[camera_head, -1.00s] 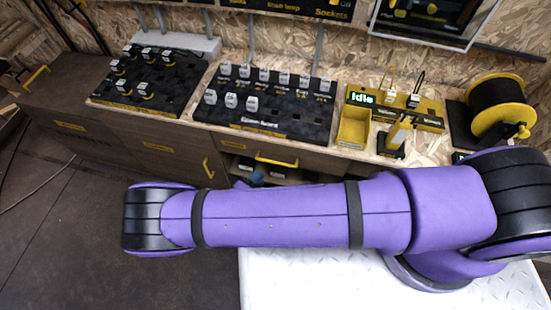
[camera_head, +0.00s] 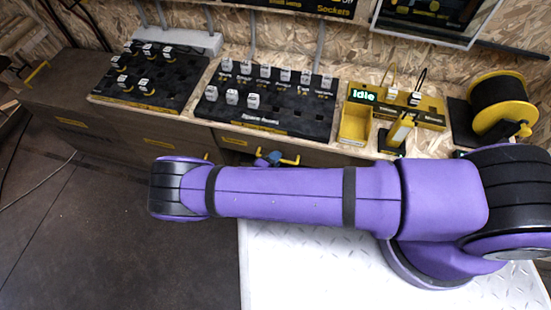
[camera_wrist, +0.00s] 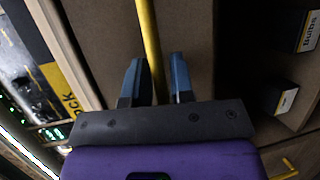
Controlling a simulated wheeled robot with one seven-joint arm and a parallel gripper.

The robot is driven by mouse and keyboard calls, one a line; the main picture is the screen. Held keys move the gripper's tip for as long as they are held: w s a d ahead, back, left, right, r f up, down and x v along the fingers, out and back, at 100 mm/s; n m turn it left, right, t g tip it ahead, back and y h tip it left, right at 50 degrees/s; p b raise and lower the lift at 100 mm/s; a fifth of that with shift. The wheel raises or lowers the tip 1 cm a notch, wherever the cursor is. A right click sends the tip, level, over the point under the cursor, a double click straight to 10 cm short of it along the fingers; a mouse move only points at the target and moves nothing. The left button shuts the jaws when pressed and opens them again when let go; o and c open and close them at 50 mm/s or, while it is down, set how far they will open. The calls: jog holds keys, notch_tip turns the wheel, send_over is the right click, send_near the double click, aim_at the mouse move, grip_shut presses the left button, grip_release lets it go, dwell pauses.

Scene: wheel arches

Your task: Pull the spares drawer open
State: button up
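The drawer front (camera_head: 233,152) is a brown panel under the bench top, with a small yellow label, and looks closed. Its yellow bar handle (camera_head: 291,161) shows partly above my arm in the head view. In the wrist view the drawer front (camera_wrist: 105,35) fills the middle, and the handle (camera_wrist: 147,28) runs down between my two fingers. My gripper (camera_wrist: 157,62) is open, one finger on each side of the bar, with a gap visible on both sides. In the head view only a small blue-grey part of my gripper (camera_head: 268,158) shows at the handle. Any drawer name is unreadable.
A black board (camera_head: 300,118) with several white pieces lies on the bench above. A yellow bin (camera_head: 354,124) and a cable reel (camera_head: 497,103) stand to its right. In the wrist view, an open shelf with a box labelled Bulbs (camera_wrist: 309,32) lies right of the drawer front.

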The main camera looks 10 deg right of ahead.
jog(key=shift+c, duration=0.2)
grip_shut()
